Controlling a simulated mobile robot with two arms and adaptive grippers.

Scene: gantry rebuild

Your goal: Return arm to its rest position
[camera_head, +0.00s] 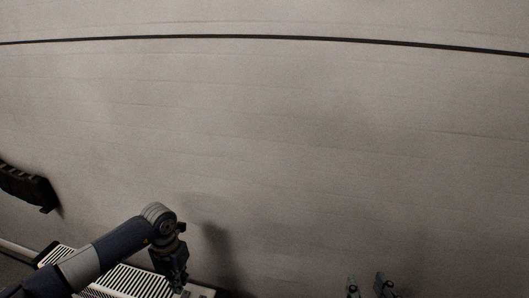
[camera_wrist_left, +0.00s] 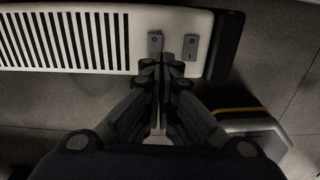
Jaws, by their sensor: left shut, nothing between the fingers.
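My left arm comes in from the lower left in the head view, bent at a grey joint. My left gripper (camera_head: 180,284) hangs down from it at the bottom edge, over or beside a white slotted panel (camera_head: 135,282). In the left wrist view the left gripper (camera_wrist_left: 160,66) has its fingers together with nothing between them. Its tips lie in front of the edge of the slotted panel (camera_wrist_left: 60,40); I cannot tell whether they touch. My right gripper (camera_head: 368,285) shows only as two separate fingers at the bottom edge of the head view, with a gap between them.
Two small grey plates (camera_wrist_left: 155,45) sit on the panel's plain end, near the left fingertips. A pale body with a yellow stripe (camera_wrist_left: 245,122) is at the right in the wrist view. A dark ridged object (camera_head: 28,187) is at the far left. The wide grey surface is bare.

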